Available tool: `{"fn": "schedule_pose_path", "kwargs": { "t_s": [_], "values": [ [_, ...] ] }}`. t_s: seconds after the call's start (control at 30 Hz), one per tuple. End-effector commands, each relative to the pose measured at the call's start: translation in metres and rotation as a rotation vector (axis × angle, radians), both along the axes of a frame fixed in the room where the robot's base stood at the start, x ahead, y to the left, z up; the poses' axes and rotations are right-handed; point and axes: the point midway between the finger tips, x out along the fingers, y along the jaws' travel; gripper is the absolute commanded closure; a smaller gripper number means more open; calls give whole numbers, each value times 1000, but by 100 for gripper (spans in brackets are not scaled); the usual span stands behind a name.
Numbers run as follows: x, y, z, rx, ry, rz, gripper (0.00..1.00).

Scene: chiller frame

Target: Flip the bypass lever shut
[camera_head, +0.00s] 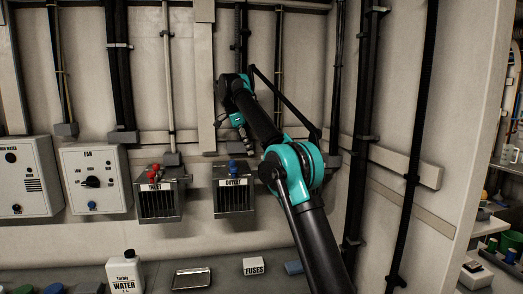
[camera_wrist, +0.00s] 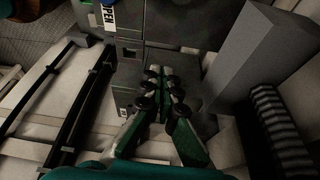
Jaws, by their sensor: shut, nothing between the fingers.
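My gripper (camera_wrist: 160,78) is shut and empty in the wrist view, its dark fingertips together in front of a grey metal box face (camera_wrist: 122,72). In the head view the wrist end of my arm hangs above the OUTLET box (camera_head: 234,198), and the fingers are too small to make out there. I cannot make out a bypass lever for certain in either view. Whether the fingertips touch the box face I cannot tell.
The INLET box (camera_head: 159,203) with red knobs is left of the OUTLET box, which has a blue knob (camera_head: 233,165). A FAN panel (camera_head: 95,180) is farther left. A water bottle (camera_head: 124,272), metal tray (camera_head: 191,279) and FUSES box (camera_head: 253,267) stand on the bench. Dark pipes (camera_wrist: 75,85) run left of my fingers.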

Motion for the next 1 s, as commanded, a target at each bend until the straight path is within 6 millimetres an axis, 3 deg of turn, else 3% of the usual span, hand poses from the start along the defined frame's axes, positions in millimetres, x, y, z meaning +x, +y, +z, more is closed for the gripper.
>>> {"fn": "schedule_pose_path", "kwargs": {
  "t_s": [0.13, 0.33, 1.0],
  "values": [
    [-4, 29, 0, -1, 0, 2, 100],
    [-6, 44, 0, -2, 1, 0, 100],
    [-7, 49, 0, -2, 0, -2, 100]
  ]
}}
